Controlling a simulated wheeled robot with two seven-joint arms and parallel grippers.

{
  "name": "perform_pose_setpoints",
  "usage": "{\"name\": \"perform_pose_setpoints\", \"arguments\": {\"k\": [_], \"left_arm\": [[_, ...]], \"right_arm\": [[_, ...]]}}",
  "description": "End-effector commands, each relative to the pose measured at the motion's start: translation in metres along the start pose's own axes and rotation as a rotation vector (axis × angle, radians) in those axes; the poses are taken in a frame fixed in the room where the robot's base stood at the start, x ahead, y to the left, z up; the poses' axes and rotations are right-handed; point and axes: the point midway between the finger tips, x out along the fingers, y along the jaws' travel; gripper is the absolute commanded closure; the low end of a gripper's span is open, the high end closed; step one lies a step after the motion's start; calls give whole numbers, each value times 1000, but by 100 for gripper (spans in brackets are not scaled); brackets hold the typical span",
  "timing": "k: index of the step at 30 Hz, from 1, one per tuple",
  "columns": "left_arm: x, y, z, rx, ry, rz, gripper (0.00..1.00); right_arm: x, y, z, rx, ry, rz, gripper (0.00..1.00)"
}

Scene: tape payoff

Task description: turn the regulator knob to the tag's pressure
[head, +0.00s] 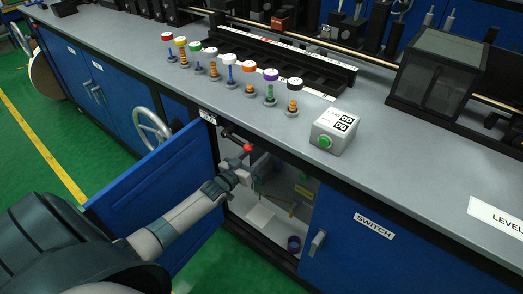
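My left arm reaches in from the lower left to the open cabinet in the bench front. Its gripper (250,172) is at the cabinet opening, small and partly hidden, so I cannot tell whether it is open or shut. A red round piece (247,148) on a dark rod is just above the gripper, under the bench top; I cannot tell whether it is the regulator knob or whether they touch. No pressure dial can be made out. My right gripper is not in view.
The blue cabinet door (160,195) stands open on the left, beside my arm. On the bench top (390,150) are several colored-cap posts and a white box (335,131) with a green button. A handwheel (150,128) sticks out left.

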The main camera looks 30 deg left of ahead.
Motion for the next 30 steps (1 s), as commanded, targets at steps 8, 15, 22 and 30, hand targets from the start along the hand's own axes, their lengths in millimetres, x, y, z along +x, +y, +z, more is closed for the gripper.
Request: {"name": "perform_pose_setpoints", "arguments": {"k": [8, 15, 22, 30], "left_arm": [[14, 0, 0, 0, 0, 0, 48], [14, 0, 0, 0, 0, 0, 48], [14, 0, 0, 0, 0, 0, 89], [14, 0, 0, 18, 0, 0, 89]], "right_arm": [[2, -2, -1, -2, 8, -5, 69], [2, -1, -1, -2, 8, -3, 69], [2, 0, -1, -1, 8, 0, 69], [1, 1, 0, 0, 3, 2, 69]]}}
